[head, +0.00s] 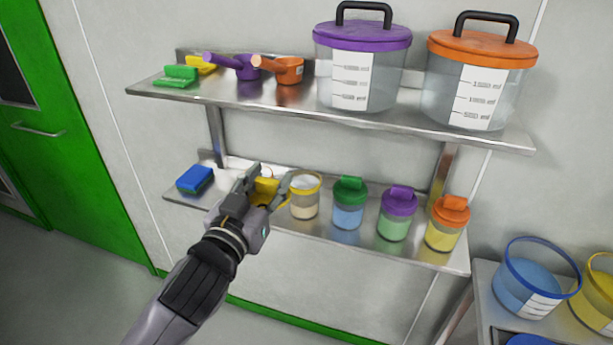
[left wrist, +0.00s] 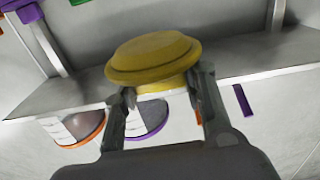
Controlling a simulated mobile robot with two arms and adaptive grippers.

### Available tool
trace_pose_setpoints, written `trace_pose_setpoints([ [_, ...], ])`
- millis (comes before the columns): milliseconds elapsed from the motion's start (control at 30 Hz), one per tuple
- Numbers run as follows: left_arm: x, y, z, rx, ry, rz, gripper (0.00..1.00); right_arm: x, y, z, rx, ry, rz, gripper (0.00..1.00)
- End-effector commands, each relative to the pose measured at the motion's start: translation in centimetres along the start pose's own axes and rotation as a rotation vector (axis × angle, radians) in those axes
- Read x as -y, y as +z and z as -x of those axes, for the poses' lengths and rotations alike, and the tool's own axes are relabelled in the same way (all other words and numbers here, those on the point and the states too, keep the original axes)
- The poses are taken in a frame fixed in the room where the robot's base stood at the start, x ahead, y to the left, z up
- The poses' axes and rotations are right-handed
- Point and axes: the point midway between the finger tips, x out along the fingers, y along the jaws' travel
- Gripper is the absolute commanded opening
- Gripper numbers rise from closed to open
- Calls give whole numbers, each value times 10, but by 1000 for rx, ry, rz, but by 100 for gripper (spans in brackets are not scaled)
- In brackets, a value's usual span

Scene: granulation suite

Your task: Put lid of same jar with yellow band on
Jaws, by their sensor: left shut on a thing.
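My left gripper (head: 271,176) is over the lower shelf, shut on a yellow lid (head: 265,187). In the left wrist view the yellow lid (left wrist: 153,58) sits between the two fingers (left wrist: 165,88), its wide round top beyond the fingertips. The jar with the yellow band (head: 305,197) stands upright and open on the lower shelf, just right of the gripper, with beige contents. In the head view the fingers partly hide the lid, and whether the right finger touches the jar is unclear. My right gripper is in neither view.
Green-lidded (head: 348,203), purple-lidded (head: 398,214) and orange-lidded (head: 446,222) jars stand right of the open jar on the lower shelf (head: 325,235). A blue block (head: 195,179) lies at its left. The upper shelf (head: 290,109) overhangs, holding scoops and two large lidded containers.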

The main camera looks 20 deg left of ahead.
Motion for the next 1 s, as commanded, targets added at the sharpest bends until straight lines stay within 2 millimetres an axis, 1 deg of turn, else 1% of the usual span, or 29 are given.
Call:
trace_pose_setpoints([
  [33,0,7,-3,-9,2,-2,14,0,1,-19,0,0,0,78],
  [133,-1,6,-8,-6,5,-8,14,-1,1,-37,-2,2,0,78],
  [433,-2,6,-37,-5,5,-7,14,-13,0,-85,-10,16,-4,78],
  [467,-1,-1,-47,3,2,-8,14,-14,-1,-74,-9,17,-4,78],
  [500,-2,-2,-59,5,2,-8,14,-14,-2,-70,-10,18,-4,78],
  [800,-2,-3,-136,4,3,-7,14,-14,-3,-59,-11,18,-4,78],
  [1000,-3,-2,-177,3,3,-7,14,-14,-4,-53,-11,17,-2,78],
])
